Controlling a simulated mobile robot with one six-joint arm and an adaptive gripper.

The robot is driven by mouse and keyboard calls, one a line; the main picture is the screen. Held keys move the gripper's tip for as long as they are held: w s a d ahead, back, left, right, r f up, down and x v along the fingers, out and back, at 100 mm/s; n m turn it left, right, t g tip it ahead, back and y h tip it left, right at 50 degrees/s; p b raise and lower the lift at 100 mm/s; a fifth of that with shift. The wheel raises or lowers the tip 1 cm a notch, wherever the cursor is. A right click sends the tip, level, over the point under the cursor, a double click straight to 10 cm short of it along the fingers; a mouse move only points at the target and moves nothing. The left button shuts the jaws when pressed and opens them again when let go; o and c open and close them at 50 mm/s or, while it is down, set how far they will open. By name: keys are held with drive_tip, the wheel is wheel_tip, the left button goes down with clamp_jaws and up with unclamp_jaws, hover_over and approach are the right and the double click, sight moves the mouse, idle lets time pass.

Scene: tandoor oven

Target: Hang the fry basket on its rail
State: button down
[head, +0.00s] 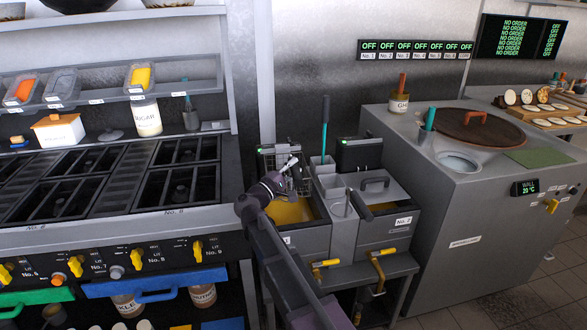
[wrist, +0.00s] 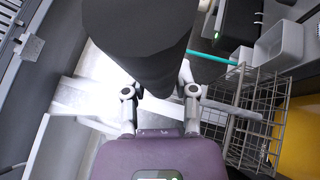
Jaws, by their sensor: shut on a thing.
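The wire fry basket (head: 301,182) is at the left fryer vat, above the yellow oil (head: 292,212). My gripper (head: 289,166) is at the basket's upper left side and is shut on it. In the wrist view the basket's wire mesh (wrist: 246,118) shows to the right of the fingers, with yellow oil beyond it. A large dark rounded shape (wrist: 140,35) hides my fingertips there, so the exact grip is not visible. A dark box with a green light (head: 276,150) stands behind the basket at the vat's back. I cannot make out the rail itself.
A grey divider with small bins (head: 333,190) and a teal-handled tool (head: 325,125) stands right of the vat. Beyond it is the right vat with a lid (head: 378,188). The grill (head: 110,172) lies left, the tandoor block (head: 470,190) right.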

drive_tip(key=shift+f+b, duration=0.3)
drive_tip(key=shift+f, duration=0.05)
idle(0.3)
drive_tip(key=shift+c, duration=1.6)
unclamp_jaws()
drive_tip(key=shift+r, duration=0.1)
wheel_tip(320, 180, up, 8)
drive_tip(key=p, duration=0.8)
